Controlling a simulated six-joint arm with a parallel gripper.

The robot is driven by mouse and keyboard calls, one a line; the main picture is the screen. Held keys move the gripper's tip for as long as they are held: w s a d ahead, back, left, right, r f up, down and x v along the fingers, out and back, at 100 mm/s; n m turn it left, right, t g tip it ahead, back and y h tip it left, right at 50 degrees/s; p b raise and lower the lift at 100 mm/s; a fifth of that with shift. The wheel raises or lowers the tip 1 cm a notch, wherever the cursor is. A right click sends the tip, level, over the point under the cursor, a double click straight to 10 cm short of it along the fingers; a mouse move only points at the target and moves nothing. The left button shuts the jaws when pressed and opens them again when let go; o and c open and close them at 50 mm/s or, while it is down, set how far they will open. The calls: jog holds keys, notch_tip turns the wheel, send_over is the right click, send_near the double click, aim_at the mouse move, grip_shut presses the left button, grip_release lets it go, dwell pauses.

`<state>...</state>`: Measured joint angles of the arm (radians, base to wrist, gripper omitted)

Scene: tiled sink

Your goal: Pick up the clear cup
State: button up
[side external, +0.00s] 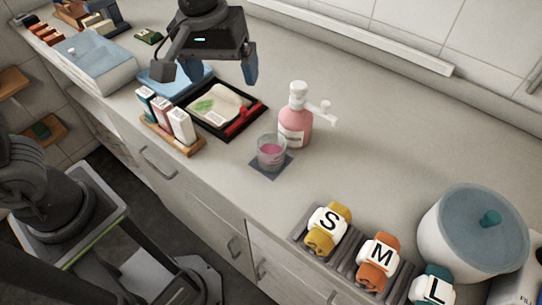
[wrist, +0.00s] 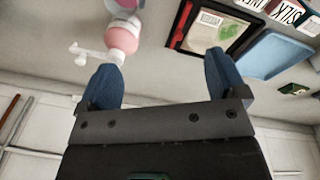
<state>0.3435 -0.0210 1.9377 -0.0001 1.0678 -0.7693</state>
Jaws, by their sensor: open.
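The clear cup (side external: 271,154) stands upright on a small dark square coaster (side external: 264,169) near the front edge of the counter, with pinkish contents showing through it. It is just in front of and left of the pink pump bottle (side external: 295,128). My gripper (side external: 208,72) is open and empty, raised above the counter behind and left of the cup, over the black tray area. In the wrist view my gripper's blue fingers (wrist: 162,70) are spread apart with nothing between them. There the cup (wrist: 126,4) shows only partly at the top edge, beyond the bottle.
The pump bottle (wrist: 122,38) has a white nozzle pointing sideways. A black tray (side external: 222,132) with a red-handled item and a rack of small boxes (side external: 168,122) lie left of the cup. S, M and L rolls and a white pot (side external: 470,245) stand right. Counter behind the bottle is clear.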

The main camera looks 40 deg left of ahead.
jog(key=n+g, duration=0.2)
send_near(271, 156)
jog(key=w+r, duration=0.1)
jog(key=w, duration=0.1)
jog(key=shift+y, duration=0.3)
jog(key=f, duration=0.8)
jog(key=shift+a+f, duration=0.25)
jog(key=shift+f, duration=0.15)
jog(key=shift+s+a+f, duration=0.1)
jog(key=shift+f, duration=1.2)
jog(key=shift+s+a+f, duration=0.1)
jog(key=shift+a+f, duration=0.05)
jog(key=shift+f, duration=1.15)
jog(key=shift+c, duration=0.4)
jog(key=c, duration=1)
jog(key=shift+r, duration=0.15)
